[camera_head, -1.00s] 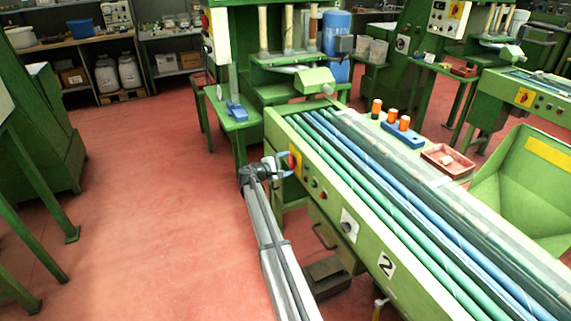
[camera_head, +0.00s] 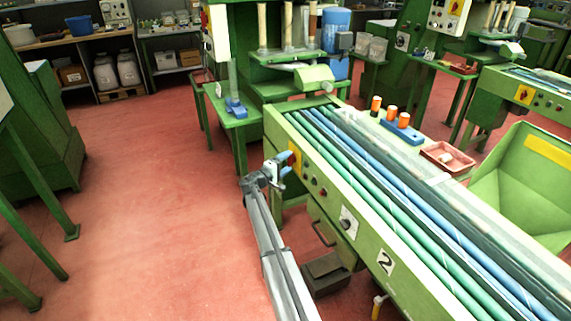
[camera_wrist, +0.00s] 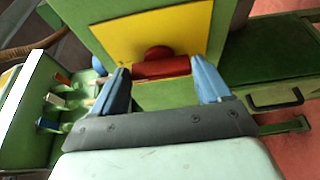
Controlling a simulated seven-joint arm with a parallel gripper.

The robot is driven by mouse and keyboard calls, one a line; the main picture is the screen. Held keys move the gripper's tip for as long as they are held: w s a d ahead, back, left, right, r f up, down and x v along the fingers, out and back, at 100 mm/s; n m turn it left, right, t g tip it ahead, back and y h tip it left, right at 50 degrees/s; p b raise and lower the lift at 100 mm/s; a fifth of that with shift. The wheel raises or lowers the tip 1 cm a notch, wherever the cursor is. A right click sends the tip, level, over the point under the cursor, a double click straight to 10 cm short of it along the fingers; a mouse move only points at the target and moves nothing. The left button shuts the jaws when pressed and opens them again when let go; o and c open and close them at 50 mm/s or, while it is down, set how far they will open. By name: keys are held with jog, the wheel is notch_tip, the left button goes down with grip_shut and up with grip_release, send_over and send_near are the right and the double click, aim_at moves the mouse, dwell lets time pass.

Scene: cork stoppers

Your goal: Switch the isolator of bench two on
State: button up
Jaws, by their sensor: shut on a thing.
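Bench two is the green bench marked "2" (camera_head: 386,262). The yellow plate also shows in the head view (camera_head: 296,162), with the handle partly behind my fingers. My gripper (camera_wrist: 160,78) has blue fingers, one on each side of the red handle, and is shut on it. In the wrist view the handle's bar lies across between the fingertips. In the head view my gripper (camera_head: 286,163) is at the plate.
Small buttons (camera_head: 307,180) and a dial on a white plate (camera_head: 347,223) sit further along the bench side. A grey box (camera_head: 326,274) stands below the bench. The red floor (camera_head: 160,210) to the left is clear.

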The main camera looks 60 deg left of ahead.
dwell(0.3)
jog(key=o, duration=1)
jog(key=v, duration=1.4)
jog(key=shift+w+a, duration=0.1)
jog(key=x, duration=1.3)
jog(key=shift+w+a, duration=0.1)
jog(key=shift+w, duration=0.3)
jog(key=shift+s, duration=0.15)
